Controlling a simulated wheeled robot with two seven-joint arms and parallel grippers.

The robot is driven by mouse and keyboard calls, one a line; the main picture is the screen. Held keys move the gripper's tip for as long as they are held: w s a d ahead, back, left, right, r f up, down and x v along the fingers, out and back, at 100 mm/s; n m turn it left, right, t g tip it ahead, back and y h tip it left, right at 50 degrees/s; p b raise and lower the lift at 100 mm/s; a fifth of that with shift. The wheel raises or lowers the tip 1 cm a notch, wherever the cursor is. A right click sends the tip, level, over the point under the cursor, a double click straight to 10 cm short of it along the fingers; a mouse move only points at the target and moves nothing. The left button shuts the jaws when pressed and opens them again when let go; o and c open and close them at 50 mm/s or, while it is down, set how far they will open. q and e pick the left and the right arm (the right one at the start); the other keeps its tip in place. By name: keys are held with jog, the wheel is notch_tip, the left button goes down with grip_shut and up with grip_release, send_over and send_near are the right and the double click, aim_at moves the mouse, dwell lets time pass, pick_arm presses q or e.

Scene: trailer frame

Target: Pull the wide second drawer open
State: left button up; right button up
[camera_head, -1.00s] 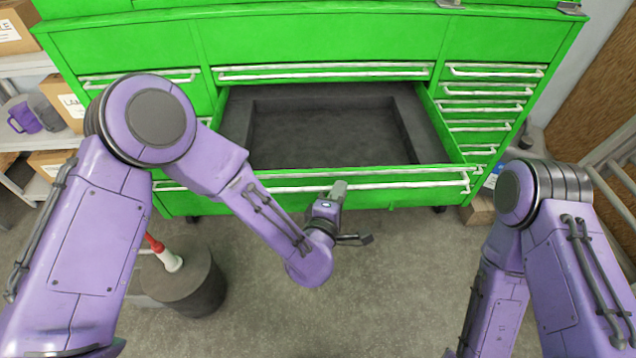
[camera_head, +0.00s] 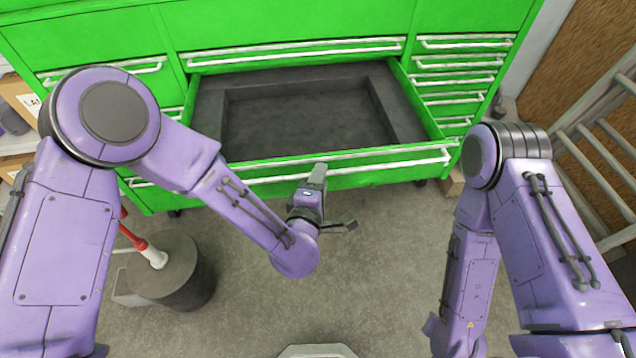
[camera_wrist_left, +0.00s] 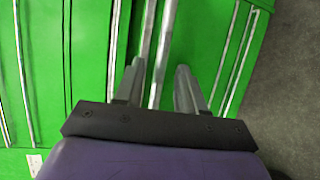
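The wide second drawer (camera_head: 222,140) of the green cabinet stands well out, showing its dark, empty inside. A long silver handle (camera_head: 400,163) runs along its front. My left gripper (camera_head: 318,172) is at the middle of this handle in the head view. In the left wrist view the two fingers (camera_wrist_left: 157,80) stand apart with a silver bar (camera_wrist_left: 162,50) running between them, and green shows in the gap. The fingers look open, not closed on the bar. My right arm hangs at the right, and its gripper is out of view.
A shut drawer (camera_head: 290,52) is above the open one, with narrow drawers (camera_head: 458,82) to the right. A dark round drum (camera_head: 175,285) with a red and white item (camera_head: 153,255) stands at the lower left. A ladder-like frame (camera_head: 590,140) is at the right. Floor between is clear.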

pick_arm(q)
jog(key=b+v, duration=0.2)
jog(key=v, duration=0.8)
jog(key=shift+s, duration=0.15)
jog(key=shift+a+r, duration=0.1)
jog(key=s+a+f+m+g+y, duration=0.2)
jog(key=a+f+m+g, duration=0.2)
jog(key=a+f, duration=0.4)
jog(key=s+a+f+m+g+y, duration=0.25)
jog(key=a+f+m, duration=0.3)
jog(key=f, duration=0.45)
jog(key=s+a+f+g+y, duration=0.1)
jog(key=s+a+f+g, duration=0.1)
jog(key=s+a+f, duration=0.2)
jog(key=s+a+f+g+y, duration=0.2)
jog(key=s+a+f+g, duration=0.1)
jog(key=s+a, duration=0.6)
jog(key=shift+s+a+f+n+g, duration=0.15)
jog(key=shift+a+f+n+g, duration=0.2)
jog(key=shift+a+f, duration=0.7)
